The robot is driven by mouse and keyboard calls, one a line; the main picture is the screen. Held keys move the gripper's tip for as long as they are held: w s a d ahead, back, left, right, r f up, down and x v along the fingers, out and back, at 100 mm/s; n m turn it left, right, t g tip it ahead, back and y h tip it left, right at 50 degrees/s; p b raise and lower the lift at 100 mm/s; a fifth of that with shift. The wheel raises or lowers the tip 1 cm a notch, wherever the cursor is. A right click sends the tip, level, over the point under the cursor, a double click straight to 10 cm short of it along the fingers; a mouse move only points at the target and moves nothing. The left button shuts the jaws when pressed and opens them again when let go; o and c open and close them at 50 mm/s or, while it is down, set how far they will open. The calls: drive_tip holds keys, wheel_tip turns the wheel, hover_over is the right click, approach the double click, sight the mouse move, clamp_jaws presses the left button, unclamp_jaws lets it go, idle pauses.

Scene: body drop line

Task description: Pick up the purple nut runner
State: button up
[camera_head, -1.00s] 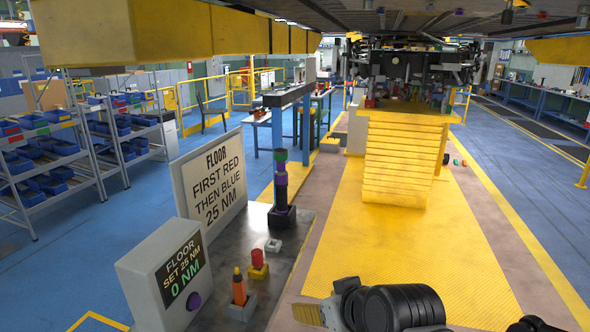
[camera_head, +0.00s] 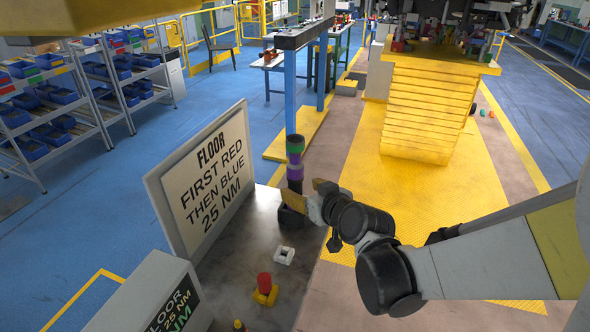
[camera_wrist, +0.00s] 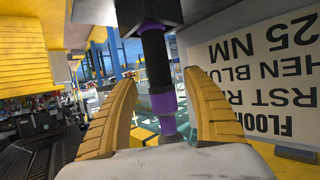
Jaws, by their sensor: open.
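The purple nut runner (camera_head: 294,171) stands upright in a black holder (camera_head: 290,217) on the dark bench top. It is dark with a purple band and a green band near its top. My gripper (camera_head: 301,196) is beside it, low, near the holder. In the wrist view the nut runner (camera_wrist: 162,102) appears upside down between the two yellow fingers of my gripper (camera_wrist: 160,104). The fingers are open, with a visible gap on each side of it. Exact contact cannot be told in the head view, where a finger partly covers the holder.
A sign reading "first red then blue 25 NM" (camera_head: 205,180) stands left of the nut runner. A white empty holder (camera_head: 284,256), a red item in a yellow holder (camera_head: 265,287) and a grey control box (camera_head: 150,296) are nearer on the bench (camera_head: 243,262).

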sight(298, 187)
drive_tip(key=b+x, duration=0.1)
drive_tip(key=x, duration=0.4)
drive_tip(key=shift+d+f, duration=0.1)
drive_tip(key=shift+f, duration=0.05)
clamp_jaws()
